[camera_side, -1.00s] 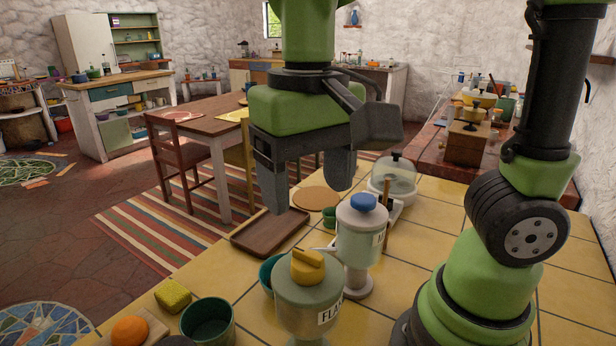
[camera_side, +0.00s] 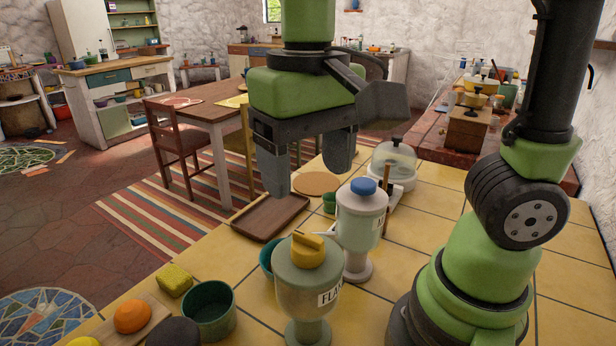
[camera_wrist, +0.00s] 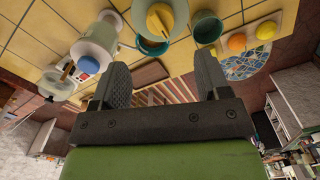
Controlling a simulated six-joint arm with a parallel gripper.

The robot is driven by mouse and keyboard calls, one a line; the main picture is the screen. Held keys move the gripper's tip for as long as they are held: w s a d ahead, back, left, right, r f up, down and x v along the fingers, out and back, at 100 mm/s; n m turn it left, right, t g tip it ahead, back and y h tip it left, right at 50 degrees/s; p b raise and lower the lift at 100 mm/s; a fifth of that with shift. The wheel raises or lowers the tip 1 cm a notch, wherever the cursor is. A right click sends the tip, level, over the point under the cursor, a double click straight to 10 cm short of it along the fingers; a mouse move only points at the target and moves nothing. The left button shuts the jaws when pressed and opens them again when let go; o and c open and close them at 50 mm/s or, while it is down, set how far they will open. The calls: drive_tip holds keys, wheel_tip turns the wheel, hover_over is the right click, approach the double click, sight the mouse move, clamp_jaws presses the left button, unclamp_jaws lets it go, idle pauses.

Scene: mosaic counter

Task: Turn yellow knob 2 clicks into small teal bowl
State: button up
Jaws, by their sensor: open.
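The yellow knob (camera_side: 308,250) sits on top of a grey-green dispenser (camera_side: 305,282) with a label reading "FLA", the rest of it hidden. The knob also shows at the top of the wrist view (camera_wrist: 160,20). The small teal bowl (camera_side: 266,258) is on the tiles behind that dispenser, mostly hidden by it; it shows more clearly in the wrist view (camera_wrist: 153,46). I cannot see its inside well. My gripper (camera_side: 308,180) is open and empty, above and behind the knob, apart from it; its two fingers also show in the wrist view (camera_wrist: 162,85).
A second dispenser with a blue knob (camera_side: 363,186) stands close to the right. A brown tray (camera_side: 271,217), a glass-domed dish (camera_side: 393,165), a green pot (camera_side: 209,310), a yellow sponge (camera_side: 174,279) and an orange fruit (camera_side: 132,316) share the yellow-tiled counter (camera_side: 425,225).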

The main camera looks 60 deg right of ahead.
sight(308, 236)
drive_tip(key=n, duration=0.3)
drive_tip(key=shift+n, duration=0.4)
drive_tip(key=n, duration=0.5)
drive_tip(key=shift+n, duration=0.4)
drive_tip(key=n, duration=0.7)
drive_tip(key=shift+f+n, duration=0.1)
drive_tip(key=shift+n, duration=0.3)
wheel_tip(308, 236, down, 10)
drive_tip(key=shift+r, duration=0.1)
drive_tip(key=c, duration=0.9)
